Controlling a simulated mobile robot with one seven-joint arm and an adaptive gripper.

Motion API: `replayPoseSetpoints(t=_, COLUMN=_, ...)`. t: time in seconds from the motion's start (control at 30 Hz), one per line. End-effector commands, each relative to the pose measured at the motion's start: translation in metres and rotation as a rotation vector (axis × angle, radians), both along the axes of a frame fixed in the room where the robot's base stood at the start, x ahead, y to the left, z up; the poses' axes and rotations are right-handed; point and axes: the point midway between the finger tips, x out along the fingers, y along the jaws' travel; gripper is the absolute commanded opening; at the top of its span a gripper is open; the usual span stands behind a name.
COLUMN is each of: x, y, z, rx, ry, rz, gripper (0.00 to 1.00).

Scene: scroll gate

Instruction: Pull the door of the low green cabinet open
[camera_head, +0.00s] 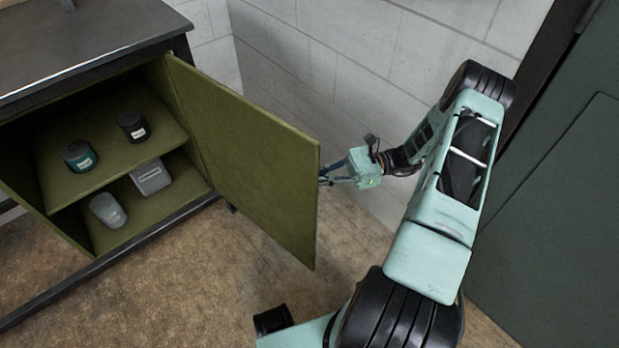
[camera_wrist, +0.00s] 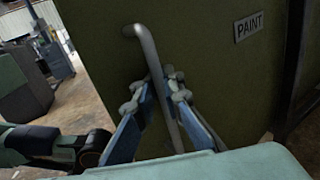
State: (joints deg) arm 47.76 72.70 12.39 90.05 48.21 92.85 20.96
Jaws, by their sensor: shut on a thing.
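The low green cabinet (camera_head: 60,210) stands at the left of the head view with its door (camera_head: 245,160) swung wide open. The door's outer face (camera_wrist: 230,80) fills much of the wrist view, with a PAINT label (camera_wrist: 249,26) on it. A grey bar handle (camera_wrist: 152,52) runs down that face. My gripper (camera_wrist: 160,95) is shut on the handle, with a blue finger on each side of it. In the head view my gripper (camera_head: 338,175) is at the door's outer side near its free edge; the door hides the fingertips and handle there.
Two dark jars (camera_head: 133,126) (camera_head: 80,156) stand on the upper shelf. A grey jar (camera_head: 107,210) and a grey box (camera_head: 150,177) are on the lower level. A block wall (camera_head: 330,90) is behind my arm, and a dark green door panel (camera_head: 560,200) is at the right. Brown floor (camera_head: 200,290) in front is clear.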

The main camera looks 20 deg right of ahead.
Motion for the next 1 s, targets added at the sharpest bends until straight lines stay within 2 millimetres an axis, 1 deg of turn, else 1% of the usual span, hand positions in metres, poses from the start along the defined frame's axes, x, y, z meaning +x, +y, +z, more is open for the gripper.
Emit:
replayPoseSetpoints(t=0.03, x=-0.0043, y=-0.0029, z=-0.0027, rx=-0.004, ry=0.008, rz=0.002, gripper=0.0)
replayPoseSetpoints(t=0.7, x=-0.0038, y=-0.0032, z=-0.0024, rx=-0.004, ry=0.008, rz=-0.002, gripper=0.0)
replayPoseSetpoints(t=0.73, x=-0.0037, y=-0.0031, z=-0.0024, rx=-0.004, ry=0.008, rz=-0.002, gripper=0.11)
replayPoseSetpoints(t=0.87, x=-0.0027, y=-0.0023, z=-0.0018, rx=-0.004, ry=0.006, rz=-0.003, gripper=0.25)
replayPoseSetpoints(t=1.0, x=-0.0017, y=-0.0016, z=-0.0013, rx=-0.003, ry=0.004, rz=-0.003, gripper=0.25)
